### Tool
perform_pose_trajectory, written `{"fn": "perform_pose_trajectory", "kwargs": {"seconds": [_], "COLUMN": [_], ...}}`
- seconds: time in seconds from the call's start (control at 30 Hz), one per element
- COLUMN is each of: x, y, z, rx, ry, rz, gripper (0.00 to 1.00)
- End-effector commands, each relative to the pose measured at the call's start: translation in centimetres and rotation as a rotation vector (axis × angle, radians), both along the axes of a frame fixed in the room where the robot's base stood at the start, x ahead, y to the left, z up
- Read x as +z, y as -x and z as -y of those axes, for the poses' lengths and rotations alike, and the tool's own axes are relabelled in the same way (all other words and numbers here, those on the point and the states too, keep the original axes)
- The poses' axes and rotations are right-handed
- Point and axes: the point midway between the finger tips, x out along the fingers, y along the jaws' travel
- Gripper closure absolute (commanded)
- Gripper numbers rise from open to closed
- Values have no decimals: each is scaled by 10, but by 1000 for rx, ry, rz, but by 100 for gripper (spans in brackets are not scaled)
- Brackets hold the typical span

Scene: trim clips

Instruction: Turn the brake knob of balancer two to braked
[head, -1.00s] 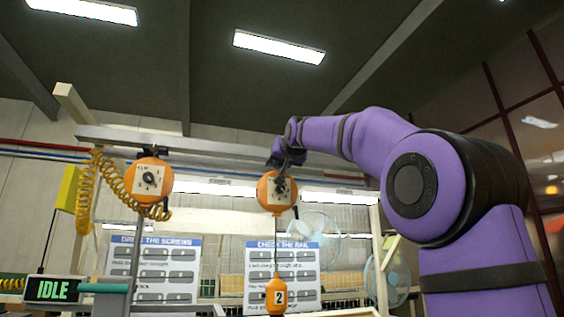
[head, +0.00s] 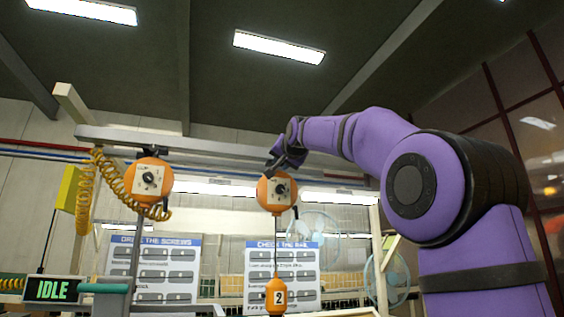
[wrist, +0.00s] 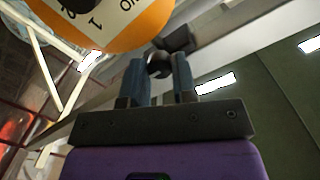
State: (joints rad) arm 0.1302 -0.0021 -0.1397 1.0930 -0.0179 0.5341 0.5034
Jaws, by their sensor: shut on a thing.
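Balancer two (head: 263,196), an orange round housing, hangs in the middle of the head view. A black knob (head: 280,189) sits on its pale dial plate, and an orange piece marked 2 (head: 277,298) hangs below. My gripper (head: 276,164) is at the housing's upper edge, above the dial. In the wrist view, my gripper (wrist: 159,72) has both fingers closed around a small dark round piece (wrist: 159,63), beside the orange housing (wrist: 132,30). I cannot tell whether this piece is the brake knob. The dial shows only partly there, with numerals 1 and 2.
A second orange balancer (head: 137,190) with a coiled yellow hose (head: 84,190) hangs to the left. An overhead rail (head: 200,144) runs above both. Sign boards (head: 284,246), fans (head: 387,275) and an IDLE display (head: 53,289) stand lower down.

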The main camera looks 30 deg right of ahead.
Motion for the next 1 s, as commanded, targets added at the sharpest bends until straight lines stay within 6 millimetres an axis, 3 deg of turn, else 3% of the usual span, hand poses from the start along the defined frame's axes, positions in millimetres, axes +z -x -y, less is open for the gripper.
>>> {"fn": "perform_pose_trajectory", "kwargs": {"seconds": [0.1,0.13,0.23,0.63,1.0], "x": [0,0,0,2,4], "y": [0,0,0,8,65], "z": [0,0,0,-2,-18], "rx": [0,0,-1,0,0], "ry": [0,0,1,2,0], "rz": [-1,-1,-1,2,1], "gripper": [98,70,49,49,49]}}
